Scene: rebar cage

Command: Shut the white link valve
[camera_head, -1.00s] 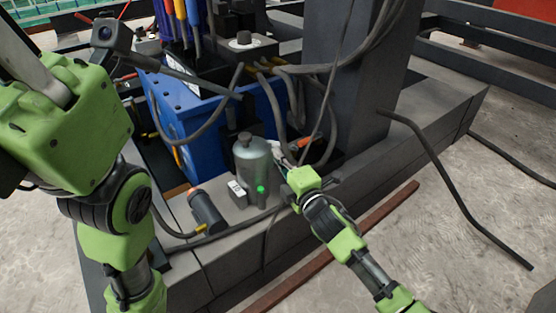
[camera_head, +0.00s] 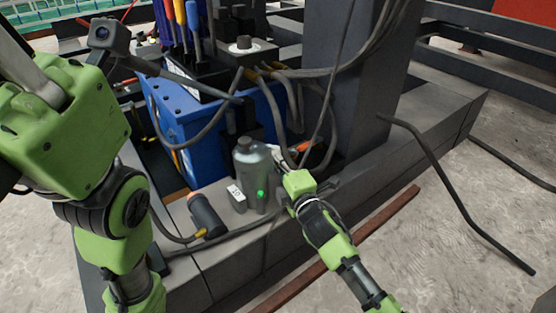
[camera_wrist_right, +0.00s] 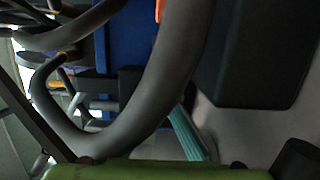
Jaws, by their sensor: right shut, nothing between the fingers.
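I cannot make out a white link valve for certain in either view. My right gripper (camera_head: 279,154) is beside the grey-green bottle (camera_head: 251,165), to its right, among dark hoses at the foot of the dark column. It is shut and empty; its small fingertips are partly hidden by the hoses and its own green wrist. In the right wrist view a thick grey hose (camera_wrist_right: 165,85) curves close in front and covers much of the scene. My left arm fills the left of the head view, but I cannot make out its gripper.
A blue box (camera_head: 200,140) with hoses and coloured-handled tools stands behind the bottle. A dark column (camera_head: 345,90) rises at its right. A dark cylinder (camera_head: 206,214) lies on the grey ledge. A bent dark bar (camera_head: 445,185) and a brown bar (camera_head: 385,212) lie at right.

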